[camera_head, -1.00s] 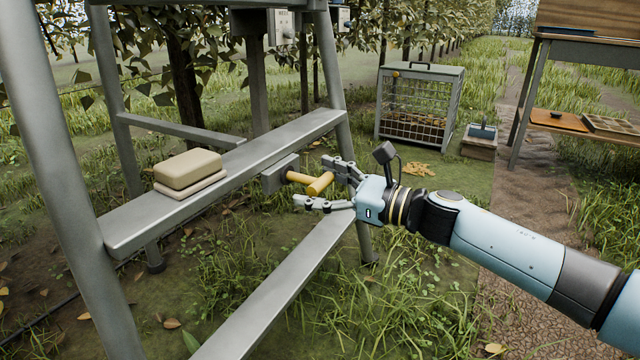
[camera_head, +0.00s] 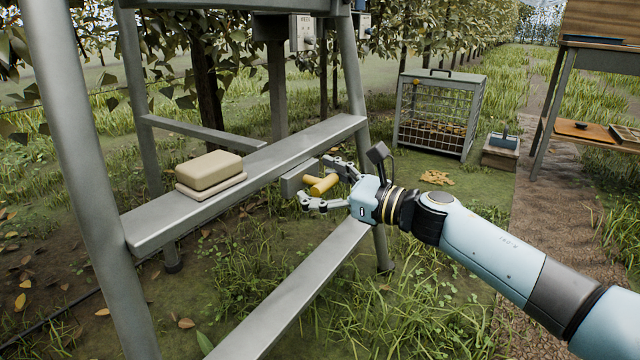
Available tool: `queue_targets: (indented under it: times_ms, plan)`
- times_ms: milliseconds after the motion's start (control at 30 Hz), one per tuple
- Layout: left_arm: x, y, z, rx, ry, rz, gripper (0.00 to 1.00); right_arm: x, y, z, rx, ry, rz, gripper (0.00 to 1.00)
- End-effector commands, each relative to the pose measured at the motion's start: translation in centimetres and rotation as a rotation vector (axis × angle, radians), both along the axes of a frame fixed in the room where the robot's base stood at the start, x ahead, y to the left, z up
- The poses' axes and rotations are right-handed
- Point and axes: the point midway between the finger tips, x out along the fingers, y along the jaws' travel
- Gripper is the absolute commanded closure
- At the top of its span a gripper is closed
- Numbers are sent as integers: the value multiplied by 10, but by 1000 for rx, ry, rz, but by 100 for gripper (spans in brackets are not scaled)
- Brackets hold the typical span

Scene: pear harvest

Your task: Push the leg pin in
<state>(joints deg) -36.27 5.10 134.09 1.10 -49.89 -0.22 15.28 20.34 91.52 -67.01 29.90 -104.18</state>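The leg pin (camera_head: 323,185) is yellow with a crosswise handle. It sits at a grey block (camera_head: 294,181) on the side of the ladder's step, and only a short piece of its shaft shows between handle and block. My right gripper (camera_head: 315,180) is open, with one finger above and behind the handle and the other below and in front. The handle lies between the fingers, close to the palm; I cannot tell whether they touch. My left gripper is not in view.
A beige block-shaped pad (camera_head: 208,171) lies on the metal step (camera_head: 160,222). A lower metal bar (camera_head: 290,300) slopes below my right arm. A wire crate (camera_head: 437,112), a small box (camera_head: 501,150) and a table (camera_head: 600,45) stand farther back. Grass lies around.

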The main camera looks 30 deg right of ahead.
Motion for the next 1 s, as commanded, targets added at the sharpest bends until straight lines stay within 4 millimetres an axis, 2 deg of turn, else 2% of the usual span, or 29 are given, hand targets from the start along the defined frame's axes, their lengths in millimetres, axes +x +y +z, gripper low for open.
queue_targets:
  times_ms: [33,100,667,767,1000]
  plan:
    - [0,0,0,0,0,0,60,0,0,0,-1,-1,0,7]
    - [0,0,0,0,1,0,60,0,0,0,-1,0,1,0]
    - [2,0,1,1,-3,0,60,-3,-1,-1,-4,-1,2,0]
    - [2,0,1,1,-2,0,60,-13,-7,-1,-5,1,2,0]
    - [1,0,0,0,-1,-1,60,-59,-34,-2,-7,4,5,0]
